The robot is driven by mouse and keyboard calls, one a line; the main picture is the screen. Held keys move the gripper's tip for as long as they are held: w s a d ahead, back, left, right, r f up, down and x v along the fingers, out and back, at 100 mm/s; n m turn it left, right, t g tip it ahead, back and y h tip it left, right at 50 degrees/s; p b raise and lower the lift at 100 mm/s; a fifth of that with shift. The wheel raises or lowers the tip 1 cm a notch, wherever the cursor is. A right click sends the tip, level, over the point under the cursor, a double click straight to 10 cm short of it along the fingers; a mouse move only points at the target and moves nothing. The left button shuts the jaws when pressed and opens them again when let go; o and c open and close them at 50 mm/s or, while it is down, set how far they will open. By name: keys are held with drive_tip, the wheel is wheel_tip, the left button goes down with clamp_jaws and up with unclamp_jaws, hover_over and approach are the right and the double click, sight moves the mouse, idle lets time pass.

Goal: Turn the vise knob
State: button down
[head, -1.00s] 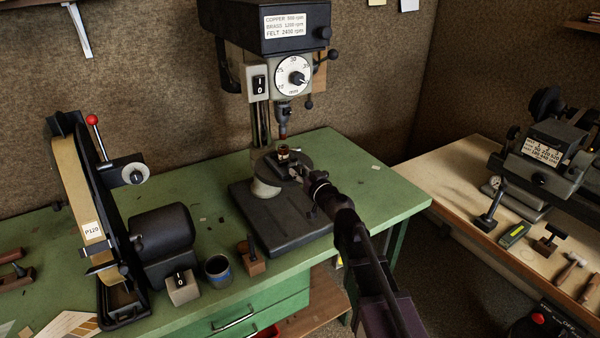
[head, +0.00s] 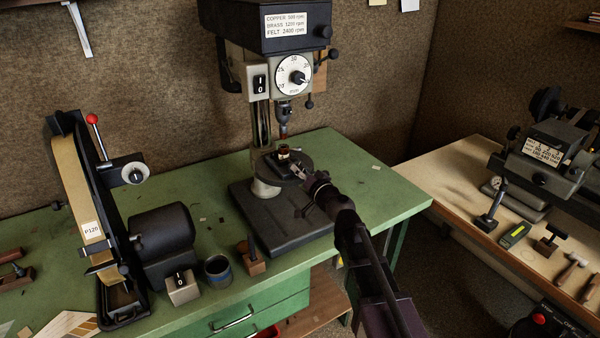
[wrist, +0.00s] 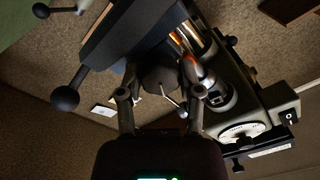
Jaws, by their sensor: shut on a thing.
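The small dark vise (head: 282,165) sits on the round table of the drill press (head: 291,35), with a reddish-brown piece (head: 283,152) at its top. My gripper (head: 300,172) reaches it from the front right, at the near end of the vise. In the wrist view, my gripper (wrist: 160,84) has a finger on each side of the dark, faceted vise knob (wrist: 160,78) and is shut on it. A thin light rod shows beside the knob. The dark vise body (wrist: 128,38) lies behind it. In the head view the knob is hidden by my gripper.
The drill press column and its heavy base (head: 285,222) stand close around my arm. A belt sander (head: 80,200), a blue-banded cup (head: 217,268) and a wooden block (head: 251,262) are on the green bench (head: 345,165). A second bench with tools is at the right.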

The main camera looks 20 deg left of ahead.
drive_tip(key=shift+m, duration=0.8)
drive_tip(key=shift+c, duration=1.3)
unclamp_jaws()
drive_tip(key=shift+s, duration=0.1)
drive_tip(key=v, duration=0.8)
